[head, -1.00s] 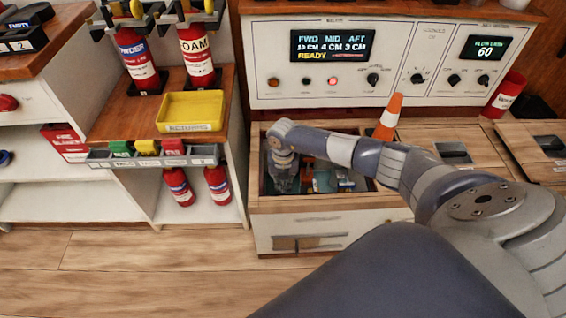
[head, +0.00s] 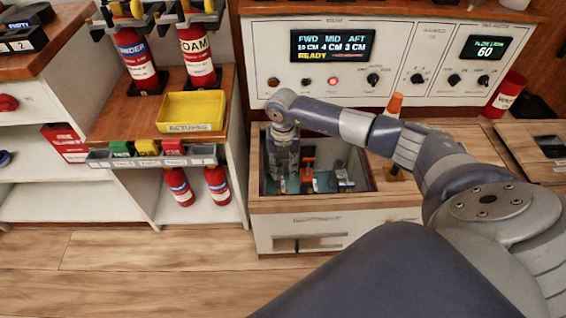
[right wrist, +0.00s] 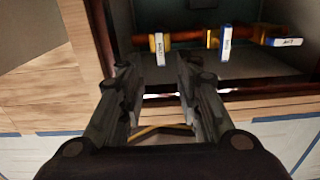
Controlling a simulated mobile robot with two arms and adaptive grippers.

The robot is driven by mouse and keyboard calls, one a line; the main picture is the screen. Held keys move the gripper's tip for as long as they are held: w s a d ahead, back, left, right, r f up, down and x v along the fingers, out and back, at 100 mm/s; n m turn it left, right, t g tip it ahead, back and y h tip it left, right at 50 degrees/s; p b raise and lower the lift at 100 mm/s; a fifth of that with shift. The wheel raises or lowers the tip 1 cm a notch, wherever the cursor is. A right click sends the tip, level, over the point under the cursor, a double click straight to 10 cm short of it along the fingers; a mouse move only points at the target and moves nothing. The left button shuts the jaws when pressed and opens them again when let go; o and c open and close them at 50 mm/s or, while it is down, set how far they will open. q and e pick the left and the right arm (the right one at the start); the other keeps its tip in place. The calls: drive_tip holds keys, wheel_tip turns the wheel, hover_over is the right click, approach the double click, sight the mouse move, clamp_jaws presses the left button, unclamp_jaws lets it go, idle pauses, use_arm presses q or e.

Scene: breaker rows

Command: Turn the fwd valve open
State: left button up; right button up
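Three valves with blue-and-white handles sit on a red-brown pipe in the open floor hatch. In the right wrist view, the left handle (right wrist: 160,49) and middle handle (right wrist: 225,43) stand across the pipe (right wrist: 190,36). The right handle (right wrist: 288,42) lies roughly along it. The handle labels are too small to read surely. My right gripper (right wrist: 155,68) is open and empty, its fingers pointing toward the left handle, apart from it as far as I can tell. In the head view, the right gripper (head: 283,160) hangs at the hatch's left side. My left gripper is out of view.
The hatch rim (head: 335,203) surrounds the valves closely. An orange part (head: 308,163) stands inside. Behind is a panel whose display (head: 332,46) reads FWD, MID, AFT and READY. An orange cone (head: 394,105) shows behind my arm. A yellow tray (head: 190,112) stands left.

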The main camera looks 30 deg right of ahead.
drive_tip(key=shift+r, duration=1.45)
drive_tip(key=shift+a, duration=0.1)
